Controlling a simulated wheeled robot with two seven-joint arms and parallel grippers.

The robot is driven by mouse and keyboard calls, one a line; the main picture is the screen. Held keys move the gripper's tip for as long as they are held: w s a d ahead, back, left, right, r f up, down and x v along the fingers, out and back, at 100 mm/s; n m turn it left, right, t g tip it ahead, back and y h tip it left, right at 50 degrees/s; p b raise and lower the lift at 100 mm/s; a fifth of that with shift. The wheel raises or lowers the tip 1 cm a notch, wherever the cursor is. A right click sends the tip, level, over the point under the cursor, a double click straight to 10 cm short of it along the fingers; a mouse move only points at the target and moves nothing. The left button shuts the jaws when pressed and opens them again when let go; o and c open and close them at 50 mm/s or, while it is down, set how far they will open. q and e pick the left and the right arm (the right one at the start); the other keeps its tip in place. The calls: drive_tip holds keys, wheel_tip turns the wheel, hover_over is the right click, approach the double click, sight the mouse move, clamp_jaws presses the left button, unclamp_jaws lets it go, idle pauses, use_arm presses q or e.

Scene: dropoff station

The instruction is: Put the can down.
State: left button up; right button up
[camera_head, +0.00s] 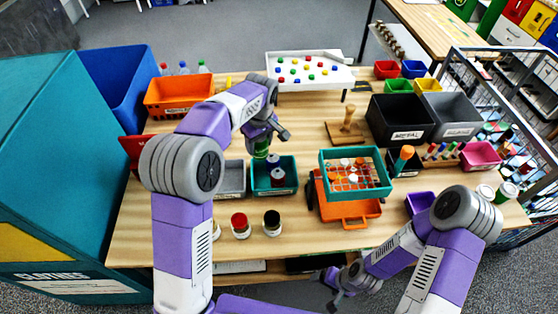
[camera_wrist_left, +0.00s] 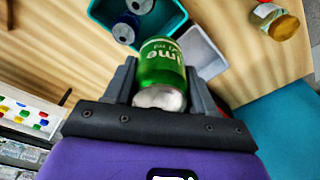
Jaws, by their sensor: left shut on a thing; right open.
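A green can (camera_head: 261,151) with "lime" lettering is held in my left gripper (camera_head: 264,138). In the left wrist view the green can (camera_wrist_left: 162,62) sits between the two fingers of the gripper (camera_wrist_left: 160,82). In the head view it appears at the back edge of a teal bin (camera_head: 258,188); I cannot tell its height. My right gripper (camera_head: 338,286) is open and empty, low in front of the table edge.
A grey bin (camera_head: 231,192) stands left of the teal bin. Jars with red (camera_head: 240,224) and black lids (camera_head: 271,224) stand in front. Bare wood lies behind the teal bin.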

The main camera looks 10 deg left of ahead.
sight(260, 153)
use_arm(q)
drive_tip(key=shift+w+f, duration=0.15)
drive_tip(key=shift+f, duration=0.05)
drive_tip(key=f, duration=0.4)
drive_tip(key=shift+s+f, duration=0.15)
drive_tip(key=shift+s, duration=0.15)
wheel_tip(260, 153, down, 5)
drive_tip(key=shift+w+r+b, duration=0.1)
drive_tip(key=shift+b, duration=0.3)
drive_tip(key=shift+f+b, duration=0.4)
drive_tip(key=shift+f, duration=0.2)
drive_tip(key=o, duration=1)
